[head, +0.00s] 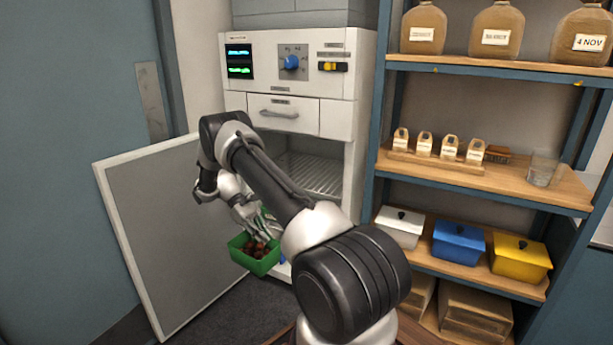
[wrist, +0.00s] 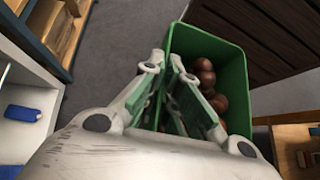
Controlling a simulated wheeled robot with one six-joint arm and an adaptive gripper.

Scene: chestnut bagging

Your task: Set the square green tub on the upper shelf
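The square green tub (head: 254,259) hangs above the floor in front of the open white cabinet, with several brown chestnuts in it. In the wrist view the tub (wrist: 237,70) shows its open top and the chestnuts. My gripper (wrist: 165,62) is shut on one wall of the tub, one finger inside and one outside.
The cabinet door (head: 165,235) stands wide open at left. A blue object (wrist: 22,113) lies low in the cabinet. At right a rack (head: 480,186) holds jars, small bags, a glass and lidded white, blue and yellow boxes.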

